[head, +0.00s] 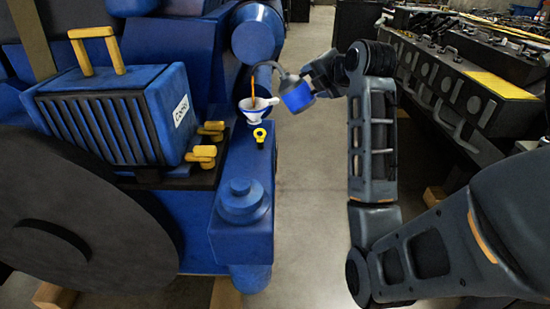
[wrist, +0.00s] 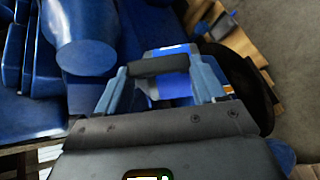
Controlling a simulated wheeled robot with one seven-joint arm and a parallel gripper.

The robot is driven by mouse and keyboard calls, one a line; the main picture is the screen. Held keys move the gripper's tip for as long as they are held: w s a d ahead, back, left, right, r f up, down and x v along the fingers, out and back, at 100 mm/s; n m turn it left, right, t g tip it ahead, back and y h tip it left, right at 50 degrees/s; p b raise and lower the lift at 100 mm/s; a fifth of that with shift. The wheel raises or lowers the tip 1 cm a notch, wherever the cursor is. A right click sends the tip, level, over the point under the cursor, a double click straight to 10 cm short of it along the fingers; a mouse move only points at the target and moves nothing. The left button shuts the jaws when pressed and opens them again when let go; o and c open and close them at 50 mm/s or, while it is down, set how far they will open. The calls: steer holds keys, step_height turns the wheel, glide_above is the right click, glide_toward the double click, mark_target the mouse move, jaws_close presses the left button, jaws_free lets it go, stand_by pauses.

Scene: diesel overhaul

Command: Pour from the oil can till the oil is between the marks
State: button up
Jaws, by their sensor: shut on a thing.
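The oil can (head: 297,95), dark with a blue band and a thin curved spout, is held tilted beside the blue engine (head: 245,185). A brown stream of oil (head: 253,85) falls from the spout tip into a white and blue funnel (head: 257,112) on the engine. My gripper (head: 318,76) is shut on the can. In the wrist view, my gripper's fingers (wrist: 160,80) are on either side of a dark bar, with the can's blue and white body (wrist: 172,86) behind. A yellow ring handle (head: 260,135) stands just in front of the funnel. No oil level or marks can be seen.
A blue box marked "COOLER" (head: 110,115) with yellow handles and a large dark wheel (head: 75,220) are at the left. A round blue cap (head: 240,200) is on the engine's near end. Dark engine parts (head: 450,85) line the right. Bare floor (head: 310,190) lies between.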

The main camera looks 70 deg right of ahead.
steer(key=shift+r, duration=0.2)
stand_by(0.4)
steer(key=shift+w+r+n+g, duration=0.25)
steer(key=shift+r+n+g, duration=0.05)
steer(key=shift+r+g, duration=0.2)
stand_by(1.2)
steer(key=shift+w+r+g, duration=0.1)
steer(key=shift+r+g, duration=0.1)
steer(key=shift+g, duration=0.1)
stand_by(0.6)
steer(key=shift+w+r, duration=0.15)
steer(key=shift+r, duration=0.1)
stand_by(0.9)
steer(key=shift+r+n+g, duration=0.1)
steer(key=shift+n+g, duration=0.2)
steer(key=shift+w+r, duration=0.2)
stand_by(1.3)
steer(key=shift+w+r+g, duration=0.1)
steer(key=shift+w+g, duration=0.05)
steer(key=shift+g, duration=0.15)
